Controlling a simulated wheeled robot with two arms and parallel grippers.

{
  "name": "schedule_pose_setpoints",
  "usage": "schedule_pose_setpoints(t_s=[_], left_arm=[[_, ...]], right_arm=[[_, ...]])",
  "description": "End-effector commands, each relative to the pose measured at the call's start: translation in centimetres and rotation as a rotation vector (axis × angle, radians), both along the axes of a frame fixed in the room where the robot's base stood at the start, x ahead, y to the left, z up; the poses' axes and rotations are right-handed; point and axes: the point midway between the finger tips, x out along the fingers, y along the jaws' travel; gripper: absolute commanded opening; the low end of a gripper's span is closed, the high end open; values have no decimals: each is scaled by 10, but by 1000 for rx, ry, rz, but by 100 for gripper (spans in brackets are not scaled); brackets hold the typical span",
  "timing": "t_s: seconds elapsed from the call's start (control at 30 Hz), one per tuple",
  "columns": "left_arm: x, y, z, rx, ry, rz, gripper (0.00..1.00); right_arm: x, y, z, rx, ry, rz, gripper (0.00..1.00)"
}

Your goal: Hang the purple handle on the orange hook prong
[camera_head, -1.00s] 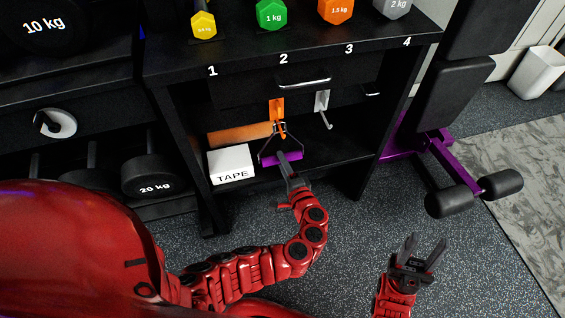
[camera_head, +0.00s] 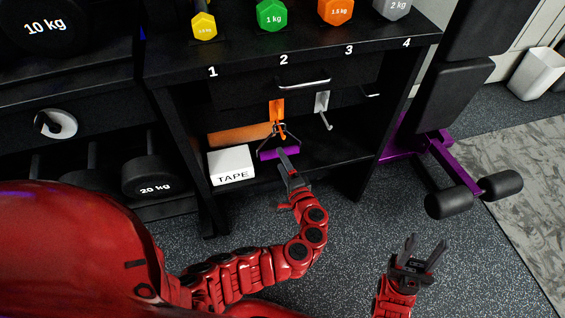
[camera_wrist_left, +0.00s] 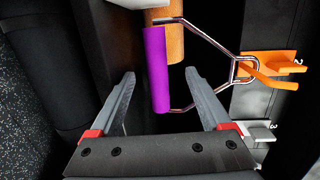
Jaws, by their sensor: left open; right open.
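The purple handle (camera_head: 279,154) hangs below the orange hook (camera_head: 277,112) on the front of the black rack. In the left wrist view the purple handle (camera_wrist_left: 157,69) has a metal frame whose ring (camera_wrist_left: 243,70) is around the prong of the orange hook (camera_wrist_left: 265,72). My left gripper (camera_head: 285,158) is open just in front of the handle. In the left wrist view its fingers (camera_wrist_left: 165,95) are spread apart, with the handle beyond and between them, not gripped. My right gripper (camera_head: 428,250) is open and empty over the floor at lower right.
A grey hook (camera_head: 322,105) is right of the orange one. A white TAPE box (camera_head: 232,164) and an orange cylinder (camera_head: 240,133) are on the shelf. Dumbbells stand above. A bench with purple frame (camera_head: 431,148) is to the right. The floor between is clear.

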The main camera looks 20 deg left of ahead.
Motion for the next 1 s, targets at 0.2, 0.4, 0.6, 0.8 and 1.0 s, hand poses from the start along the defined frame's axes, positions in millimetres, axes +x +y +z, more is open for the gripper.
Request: schedule_pose_setpoints(t_s=[0.2, 0.4, 0.6, 0.8, 1.0], left_arm=[[-1, 0, -5, -4, 11, 0, 100], [-2, 0, -6, -4, 12, 0, 100], [-7, -6, -6, -6, 13, -2, 100], [-20, -18, -4, -6, 12, -5, 100], [-33, -30, -2, -6, 13, -5, 100]], right_arm=[[0, 0, -1, 0, 0, 0, 44], [0, 0, -1, 0, 0, 0, 44], [0, 0, -2, 0, 0, 0, 44], [0, 0, -3, 0, 0, 0, 44], [0, 0, -5, 0, 0, 0, 44]])
